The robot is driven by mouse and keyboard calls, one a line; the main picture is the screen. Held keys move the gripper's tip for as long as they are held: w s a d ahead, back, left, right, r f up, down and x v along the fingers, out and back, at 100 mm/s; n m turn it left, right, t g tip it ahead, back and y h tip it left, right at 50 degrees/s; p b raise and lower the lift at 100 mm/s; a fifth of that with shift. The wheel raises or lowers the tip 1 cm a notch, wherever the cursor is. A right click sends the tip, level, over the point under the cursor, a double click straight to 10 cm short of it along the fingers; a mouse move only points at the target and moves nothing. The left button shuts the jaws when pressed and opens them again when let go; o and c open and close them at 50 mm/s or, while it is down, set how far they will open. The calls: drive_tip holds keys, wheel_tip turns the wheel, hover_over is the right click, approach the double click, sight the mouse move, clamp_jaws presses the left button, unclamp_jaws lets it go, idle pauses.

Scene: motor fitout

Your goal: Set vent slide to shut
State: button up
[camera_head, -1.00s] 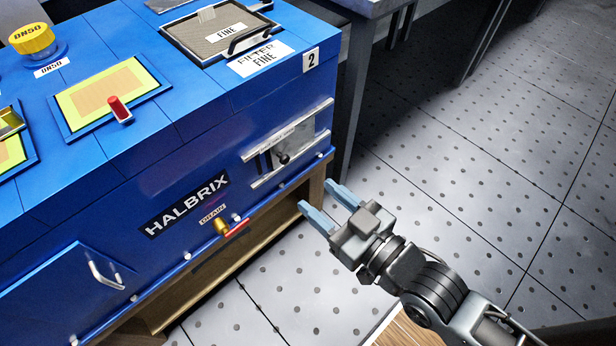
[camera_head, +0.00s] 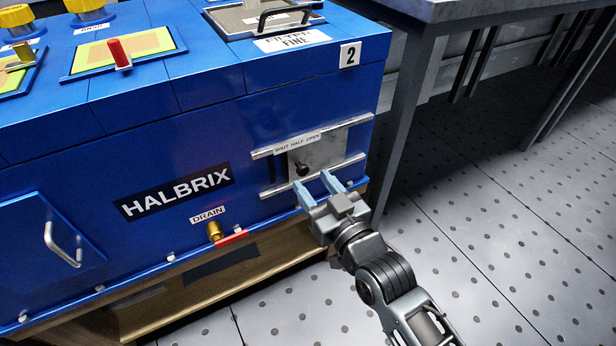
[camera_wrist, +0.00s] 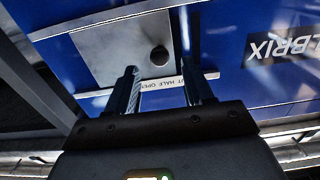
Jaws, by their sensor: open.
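The vent slide (camera_head: 332,150) is a grey metal plate between two silver rails on the blue machine's front. Its dark round knob (camera_head: 302,169) is near the plate's left edge. Dark vent slots show left of the plate. A label (camera_head: 297,143) above reads SHUT, HALF, OPEN from left to right; the knob is around HALF to OPEN. My gripper (camera_head: 314,180) is open and empty, just below and in front of the knob. In the wrist view, the picture is upside down; the knob (camera_wrist: 159,55) appears between the fingers, beyond their tips, with no visible contact.
A brass drain fitting with a red lever (camera_head: 231,238) sits low on the front, left of my gripper. A hatch with a handle (camera_head: 62,245) is farther left. A grey table (camera_head: 440,10) stands to the right. The floor at right is clear.

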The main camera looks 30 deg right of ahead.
sight(304, 172)
drive_tip(key=shift+w+b, duration=0.35)
drive_tip(key=shift+w, duration=1.7)
clamp_jaws()
